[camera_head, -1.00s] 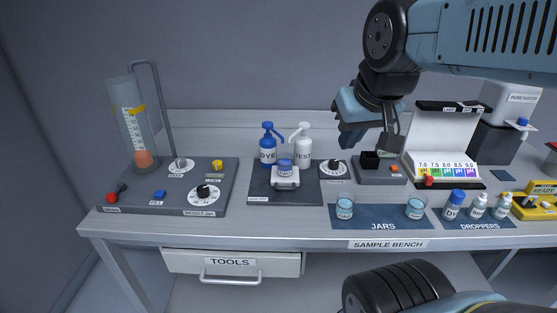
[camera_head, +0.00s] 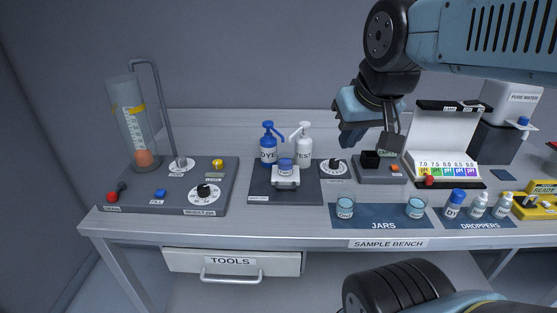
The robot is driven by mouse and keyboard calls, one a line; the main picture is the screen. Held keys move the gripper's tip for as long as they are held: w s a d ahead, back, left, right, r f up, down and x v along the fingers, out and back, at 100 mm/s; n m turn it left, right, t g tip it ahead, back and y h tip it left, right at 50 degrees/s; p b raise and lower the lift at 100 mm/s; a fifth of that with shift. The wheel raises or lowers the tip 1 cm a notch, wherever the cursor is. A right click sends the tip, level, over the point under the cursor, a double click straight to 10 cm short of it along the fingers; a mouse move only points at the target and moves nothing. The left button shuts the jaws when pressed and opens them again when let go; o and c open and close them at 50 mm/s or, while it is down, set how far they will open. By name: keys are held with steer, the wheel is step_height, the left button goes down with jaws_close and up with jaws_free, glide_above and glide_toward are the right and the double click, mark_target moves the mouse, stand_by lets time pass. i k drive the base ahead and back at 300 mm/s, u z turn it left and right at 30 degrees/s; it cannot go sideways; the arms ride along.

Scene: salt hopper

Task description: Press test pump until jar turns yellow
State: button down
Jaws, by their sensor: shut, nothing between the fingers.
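The white TEST pump bottle (camera_head: 304,150) stands on a dark plate at the middle of the bench, right of the blue DYE pump bottle (camera_head: 268,153). A small jar with blue contents (camera_head: 286,166) sits on a white stand in front of the two pumps; no yellow shows in it. My gripper (camera_head: 391,148) hangs to the right of the TEST pump, apart from it, over the dark device with a black block. Its fingers are shut and empty. The arm hides part of the wall and the device behind it.
Two jars (camera_head: 345,207) stand on the blue JARS mat (camera_head: 381,218). Several dropper bottles stand right of them, and a pH colour chart (camera_head: 446,166) behind. A tall cylinder rig (camera_head: 134,122) stands at the left.

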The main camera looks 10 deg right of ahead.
mark_target(304, 125)
steer(key=k, duration=1)
steer(key=z, duration=0.55)
steer(key=i, duration=0.8)
steer(key=u, duration=0.15)
